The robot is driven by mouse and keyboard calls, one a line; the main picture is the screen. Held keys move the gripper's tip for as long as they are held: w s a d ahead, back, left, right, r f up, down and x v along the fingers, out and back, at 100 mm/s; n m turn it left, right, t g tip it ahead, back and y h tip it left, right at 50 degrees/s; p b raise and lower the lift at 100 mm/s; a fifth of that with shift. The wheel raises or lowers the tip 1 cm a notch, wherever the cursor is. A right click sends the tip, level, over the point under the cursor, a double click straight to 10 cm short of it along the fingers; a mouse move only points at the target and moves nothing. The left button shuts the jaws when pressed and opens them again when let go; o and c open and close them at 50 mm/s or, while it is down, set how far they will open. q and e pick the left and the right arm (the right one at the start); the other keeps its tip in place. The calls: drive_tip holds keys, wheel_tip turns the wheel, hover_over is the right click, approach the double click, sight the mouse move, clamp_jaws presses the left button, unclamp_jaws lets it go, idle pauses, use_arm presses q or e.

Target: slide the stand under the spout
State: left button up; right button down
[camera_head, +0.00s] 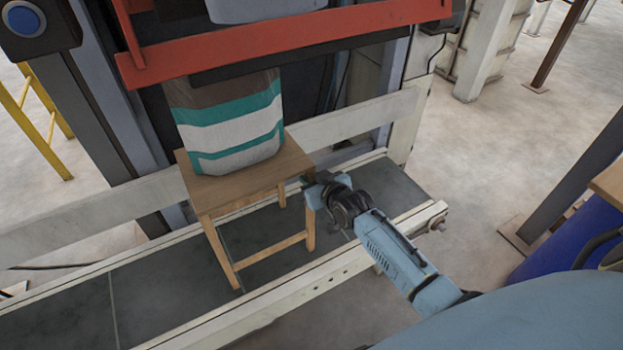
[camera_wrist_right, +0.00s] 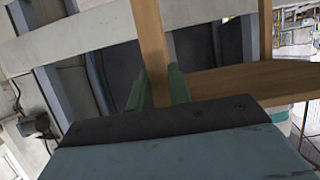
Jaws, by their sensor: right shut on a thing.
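The wooden stand (camera_head: 239,188) stands upright on the dark conveyor belt, under the red-framed bagger. A bag with teal and white bands (camera_head: 232,130) sits on its top, and the bag's upper end is hidden behind the red frame. My right gripper (camera_head: 309,187) is at the stand's right side. In the right wrist view its green fingers (camera_wrist_right: 160,90) are shut around a wooden leg of the stand (camera_wrist_right: 152,50). The spout itself cannot be made out. My left gripper is not in view.
The conveyor belt (camera_head: 70,313) runs left to right between pale side rails (camera_head: 290,300). The red frame (camera_head: 280,45) hangs low above the stand. A yellow railing (camera_head: 40,125) is at the far left, and a blue container (camera_head: 570,240) is at the right.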

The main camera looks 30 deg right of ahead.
drive_tip(key=shift+d, duration=0.15)
